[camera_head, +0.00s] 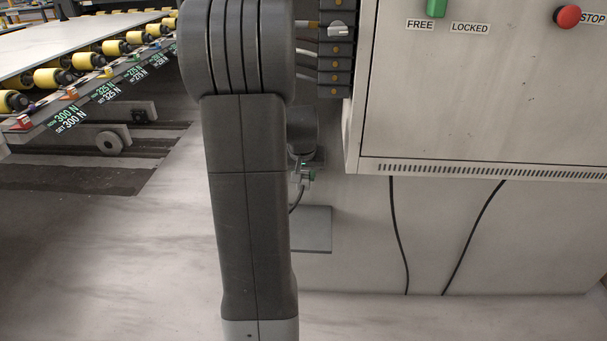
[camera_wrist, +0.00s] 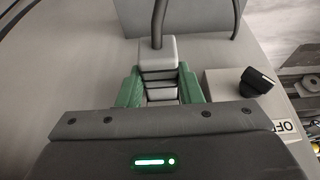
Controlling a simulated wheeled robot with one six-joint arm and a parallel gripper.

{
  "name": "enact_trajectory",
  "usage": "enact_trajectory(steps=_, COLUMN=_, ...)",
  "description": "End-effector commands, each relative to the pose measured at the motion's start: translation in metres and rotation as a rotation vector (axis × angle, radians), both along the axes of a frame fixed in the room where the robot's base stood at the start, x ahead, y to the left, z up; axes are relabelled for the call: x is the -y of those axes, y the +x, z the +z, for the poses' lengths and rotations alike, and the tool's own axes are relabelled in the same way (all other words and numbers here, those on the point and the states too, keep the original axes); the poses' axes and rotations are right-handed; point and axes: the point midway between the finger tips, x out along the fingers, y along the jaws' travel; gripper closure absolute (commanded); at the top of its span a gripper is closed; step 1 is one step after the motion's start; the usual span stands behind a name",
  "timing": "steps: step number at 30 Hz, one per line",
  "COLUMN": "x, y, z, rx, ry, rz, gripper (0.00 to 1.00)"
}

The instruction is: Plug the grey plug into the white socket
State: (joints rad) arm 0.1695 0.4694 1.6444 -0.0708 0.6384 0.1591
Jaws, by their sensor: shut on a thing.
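In the wrist view, my gripper (camera_wrist: 160,88) has green fingers on both sides of the grey plug (camera_wrist: 157,50). It is shut on the plug's ribbed body. A grey cable runs from the plug's far end toward the top of the picture. In the head view, only a small green part of my gripper (camera_head: 309,176) shows behind my arm, and the plug is too small and hidden to make out. I cannot pick out the white socket in either view.
In the wrist view, a dark knob (camera_wrist: 256,80) sits on a grey box beside an OFF label, right of my gripper. In the head view, a cabinet (camera_head: 470,90) stands right, with black cables (camera_head: 398,235) below it. A roller conveyor (camera_head: 85,62) is at upper left.

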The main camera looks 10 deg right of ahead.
Motion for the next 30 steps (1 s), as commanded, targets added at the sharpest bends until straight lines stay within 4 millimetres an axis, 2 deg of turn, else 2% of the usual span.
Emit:
enact_trajectory(steps=26, x=0.003, y=0.011, z=0.000, rx=0.001, ry=0.000, rz=0.000, gripper=0.99)
enact_trajectory(steps=27, x=0.003, y=0.011, z=0.000, rx=0.001, ry=0.000, rz=0.000, gripper=0.64)
enact_trajectory(steps=30, x=0.003, y=0.011, z=0.000, rx=0.001, ry=0.000, rz=0.000, gripper=0.44)
